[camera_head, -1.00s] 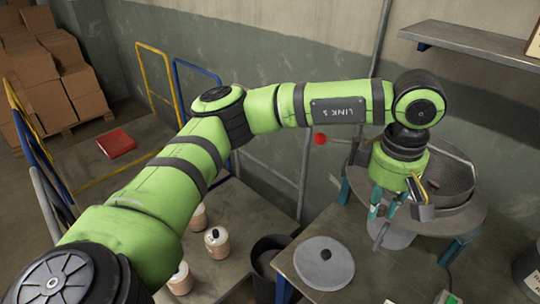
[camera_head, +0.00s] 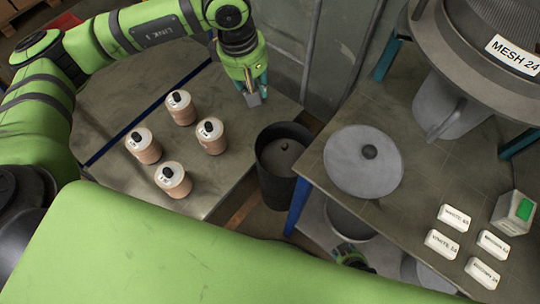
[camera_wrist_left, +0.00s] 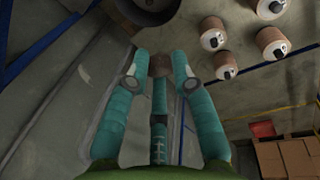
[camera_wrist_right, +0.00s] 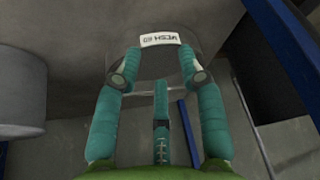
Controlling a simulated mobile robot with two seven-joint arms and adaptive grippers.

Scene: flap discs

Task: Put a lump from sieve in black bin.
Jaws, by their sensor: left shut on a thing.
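The black bin (camera_head: 275,188) stands on the floor between the two tables, with a greyish bottom and a small dark spot inside. Its rim shows in the left wrist view (camera_wrist_left: 122,12). My left gripper (camera_head: 255,97) is above the left table's far edge, left of and apart from the bin. It is shut on a small grey-brown lump (camera_wrist_left: 160,66), partly hidden by the fingers. The sieve (camera_head: 480,70), labelled MESH 24, is at the top right, cut off by the frame. My right gripper (camera_wrist_right: 158,78) is open, low by the right table, with a MESH label beyond its fingers.
Several copper-coloured spools (camera_head: 180,108) stand on the left table. A round grey lid (camera_head: 350,178) with a black knob lies on the right table near the bin.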

